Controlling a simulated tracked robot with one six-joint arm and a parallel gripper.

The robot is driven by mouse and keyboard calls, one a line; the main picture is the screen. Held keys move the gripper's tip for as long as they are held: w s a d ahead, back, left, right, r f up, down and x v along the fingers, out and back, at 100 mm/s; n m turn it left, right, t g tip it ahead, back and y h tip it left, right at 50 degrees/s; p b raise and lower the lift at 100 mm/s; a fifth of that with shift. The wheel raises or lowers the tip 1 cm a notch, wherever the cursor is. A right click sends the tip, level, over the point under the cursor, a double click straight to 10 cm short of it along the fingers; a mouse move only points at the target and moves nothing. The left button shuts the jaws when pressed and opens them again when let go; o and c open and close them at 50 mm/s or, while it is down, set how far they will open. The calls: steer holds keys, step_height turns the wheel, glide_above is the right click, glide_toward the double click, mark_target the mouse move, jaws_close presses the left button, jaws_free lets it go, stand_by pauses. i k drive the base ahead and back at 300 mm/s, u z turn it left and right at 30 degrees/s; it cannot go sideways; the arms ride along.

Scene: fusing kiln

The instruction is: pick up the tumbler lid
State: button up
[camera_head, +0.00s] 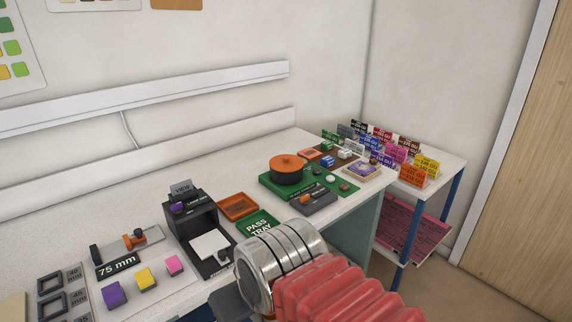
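The tumbler lid (287,161) is orange with a small knob on top. It sits on the dark round tumbler (287,177), which stands on a green base (263,184) towards the far right part of the bench. My arm, with a shiny metal joint and red ribbed sleeve, shows at the bottom centre, nearer the camera than the tumbler. My gripper's fingers cannot be made out. The lid is unobstructed in this view.
A grey block (314,202) and small stones lie beside the tumbler. An orange tray (238,207) and green pass tray (257,225) are nearer. A black viewer (192,216) stands left. A side table (448,165) holds several coloured price cards.

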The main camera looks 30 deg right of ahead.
mark_target(284, 163)
steer(key=z, duration=0.05)
steer(key=i, duration=1)
steer(key=u, duration=0.05)
